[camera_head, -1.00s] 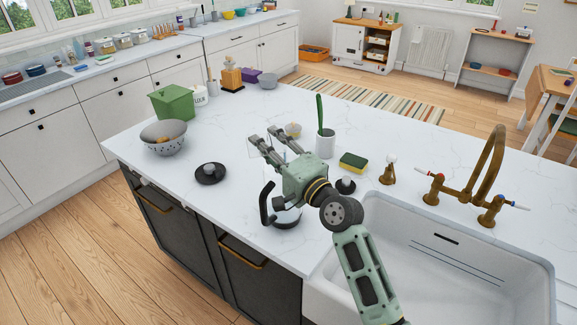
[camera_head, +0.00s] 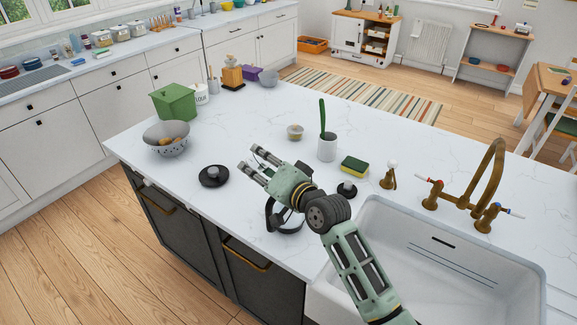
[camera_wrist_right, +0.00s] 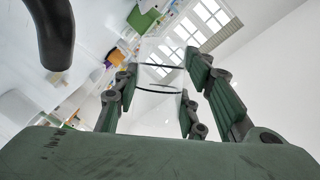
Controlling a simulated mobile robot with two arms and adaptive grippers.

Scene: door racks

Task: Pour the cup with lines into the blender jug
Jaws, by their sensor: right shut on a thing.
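The cup with lines (camera_wrist_right: 160,66) is clear, with thin dark rings, and lies between my right gripper's fingers in the right wrist view. In the head view the clear cup can hardly be made out. My right gripper (camera_head: 252,162) is shut on it above the island counter and points to the left; it also fills the right wrist view (camera_wrist_right: 163,78). The blender jug, with its black handle (camera_head: 270,215), stands on the counter below my right gripper and wrist, which hide much of it. The handle also shows in the right wrist view (camera_wrist_right: 56,35). My left gripper is not in view.
A black lid with a knob (camera_head: 213,176) lies left of the jug. A colander (camera_head: 166,138) and green box (camera_head: 174,103) stand farther left. A white pot (camera_head: 327,147), sponge (camera_head: 354,165) and small bowl (camera_head: 295,132) are behind. The sink (camera_head: 400,285) is at right.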

